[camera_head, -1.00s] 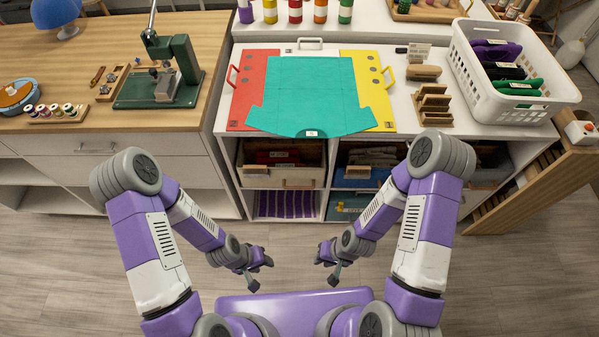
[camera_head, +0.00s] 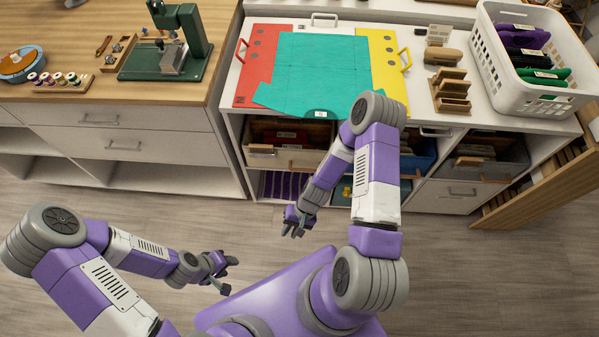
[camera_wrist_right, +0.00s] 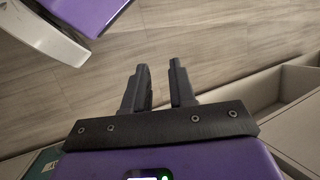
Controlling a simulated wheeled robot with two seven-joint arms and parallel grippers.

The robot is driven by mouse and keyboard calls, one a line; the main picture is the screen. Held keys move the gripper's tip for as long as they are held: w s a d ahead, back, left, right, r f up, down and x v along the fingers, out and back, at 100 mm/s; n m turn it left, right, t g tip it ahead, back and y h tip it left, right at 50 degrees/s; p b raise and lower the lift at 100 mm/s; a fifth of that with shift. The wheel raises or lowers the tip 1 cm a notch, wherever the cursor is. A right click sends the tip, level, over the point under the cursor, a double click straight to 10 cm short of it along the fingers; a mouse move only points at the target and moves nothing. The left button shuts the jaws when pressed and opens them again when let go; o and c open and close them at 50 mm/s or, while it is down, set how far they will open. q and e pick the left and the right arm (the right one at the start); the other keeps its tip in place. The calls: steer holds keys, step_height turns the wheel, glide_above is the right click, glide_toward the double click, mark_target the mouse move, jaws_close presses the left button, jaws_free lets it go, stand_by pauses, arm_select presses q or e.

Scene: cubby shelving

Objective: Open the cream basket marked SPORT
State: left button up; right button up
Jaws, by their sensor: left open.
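A cream basket (camera_head: 300,158) with brown-toned contents sits in the upper left cubby under the worktop. I cannot read a SPORT mark on it, and my right arm covers part of the cubbies beside it. My right gripper (camera_head: 297,228) is in front of and below this basket, apart from it. In the right wrist view its two fingers (camera_wrist_right: 160,82) are apart with only floor between them. My left gripper (camera_head: 229,274) is open and empty over the floor, lower left of the right one.
A blue basket (camera_head: 420,160) and a grey basket (camera_head: 490,172) sit in cubbies to the right. A purple-striped item (camera_head: 278,187) is in the lower left cubby. A white crate (camera_head: 545,98) stands on the worktop. The floor in front is clear.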

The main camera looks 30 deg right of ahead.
steer(key=w+d+f+m+t+y+b, duration=0.2)
steer(key=w+d+f+m+y+b, duration=0.15)
steer(key=w+d+f, duration=0.2)
steer(key=m+t+b, duration=0.2)
steer(key=m+t, duration=0.5)
steer(key=t, duration=0.4)
glide_toward(313, 171)
steer(key=x, duration=0.5)
steer(key=shift+f+y, duration=0.15)
steer(key=shift+y, duration=0.1)
steer(key=b+x, duration=0.2)
steer(key=x, duration=0.5)
jaws_close()
